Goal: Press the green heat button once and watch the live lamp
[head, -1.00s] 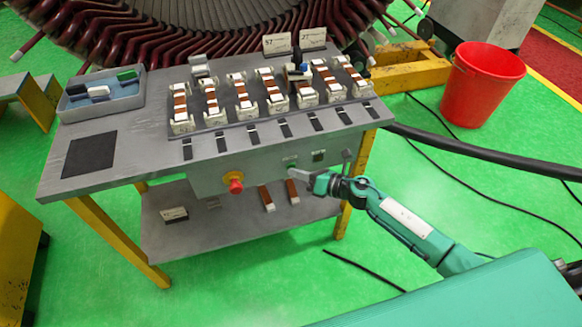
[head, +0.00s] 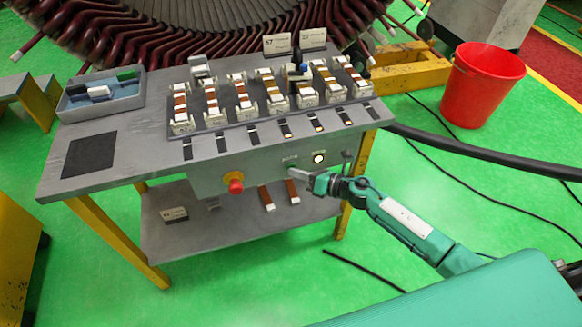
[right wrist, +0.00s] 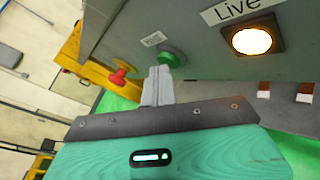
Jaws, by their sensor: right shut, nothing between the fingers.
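The green heat button (head: 291,168) is on the front panel of the bench. It also shows in the right wrist view (right wrist: 172,56). The live lamp (head: 319,158) to its right glows warm white. In the right wrist view the lamp (right wrist: 251,41) is lit under a "Live" label. My right gripper (head: 304,173) is shut and empty, with its fingertips (right wrist: 159,72) right at the green button and partly in front of it. I cannot tell whether they touch it. My left gripper is not in view.
A red stop knob (head: 236,186) on a yellow base sits left on the same panel. The bench top (head: 130,178) carries rows of coil pieces and a blue-lined tray (head: 72,115). A red bucket (head: 482,85) stands on the floor at right.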

